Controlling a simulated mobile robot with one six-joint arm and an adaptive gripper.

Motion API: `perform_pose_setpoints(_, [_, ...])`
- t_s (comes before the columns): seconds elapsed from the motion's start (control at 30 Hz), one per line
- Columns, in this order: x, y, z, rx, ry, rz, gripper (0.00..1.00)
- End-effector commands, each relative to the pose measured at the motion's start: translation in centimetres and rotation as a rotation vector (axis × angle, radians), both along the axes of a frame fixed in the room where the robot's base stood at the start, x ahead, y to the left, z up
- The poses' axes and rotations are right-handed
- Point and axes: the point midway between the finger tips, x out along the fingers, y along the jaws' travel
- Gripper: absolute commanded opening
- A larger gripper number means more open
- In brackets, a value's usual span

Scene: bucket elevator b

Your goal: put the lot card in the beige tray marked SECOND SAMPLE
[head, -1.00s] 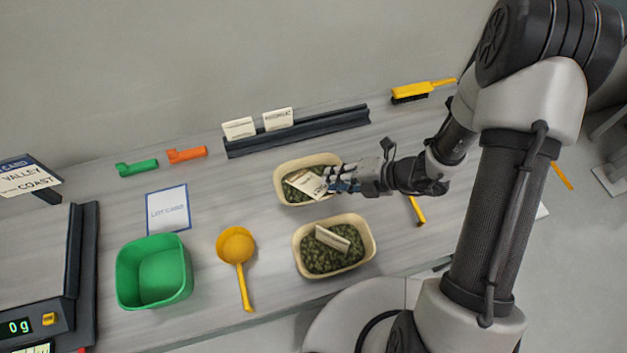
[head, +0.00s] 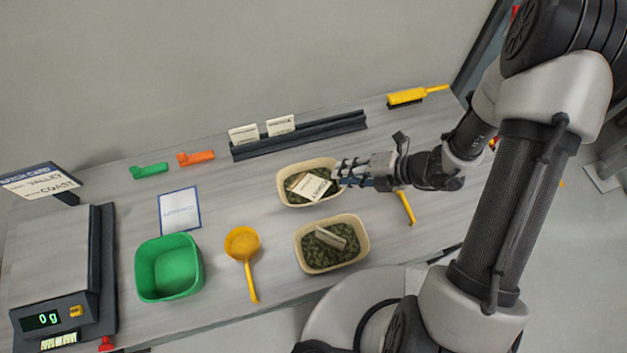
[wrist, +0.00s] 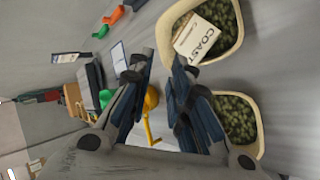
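A white card (head: 313,186), reading COAST in the wrist view (wrist: 197,38), lies tilted in the far beige tray (head: 281,186) on dark green pellets. The near beige tray (head: 299,253) holds similar pellets and a small upright card (head: 330,237). I cannot read SECOND SAMPLE on either tray. My gripper (head: 343,172) is at the right rim of the far tray, beside the card. Its fingers are spread with nothing between them in the wrist view (wrist: 157,68). A flat blue-edged sheet (head: 180,210) with LOT CARD printed on it lies on the bench.
A green bin (head: 168,268), yellow scoop (head: 243,245) and scale reading 0 g (head: 42,320) stand left. A dark rack (head: 300,137) with two cards, green and orange clips, and a yellow brush (head: 415,96) lie along the back. Bench between sheet and trays is mostly clear.

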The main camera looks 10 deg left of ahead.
Motion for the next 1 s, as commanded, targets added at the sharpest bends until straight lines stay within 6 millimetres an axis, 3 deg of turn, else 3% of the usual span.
perform_pose_setpoints(0.03, [-0.1, -0.1, 0.8, 0.0, 0.001, -0.001, 0.18])
perform_pose_setpoints(0.33, [-0.1, -0.1, 0.4, 0.0, 0.0, 0.003, 0.18])
perform_pose_setpoints(0.47, [0.0, 0.1, 1.6, -0.014, -0.066, 0.072, 0.18])
perform_pose_setpoints(0.67, [-1.4, 0.9, 7.1, -0.113, -0.441, 0.494, 0.18])
perform_pose_setpoints(0.8, [-4.1, 0.8, 10.9, -0.221, -0.765, 0.897, 0.18])
perform_pose_setpoints(1.0, [-8.4, -1.1, 14.4, -0.4, -1.165, 1.49, 0.18])
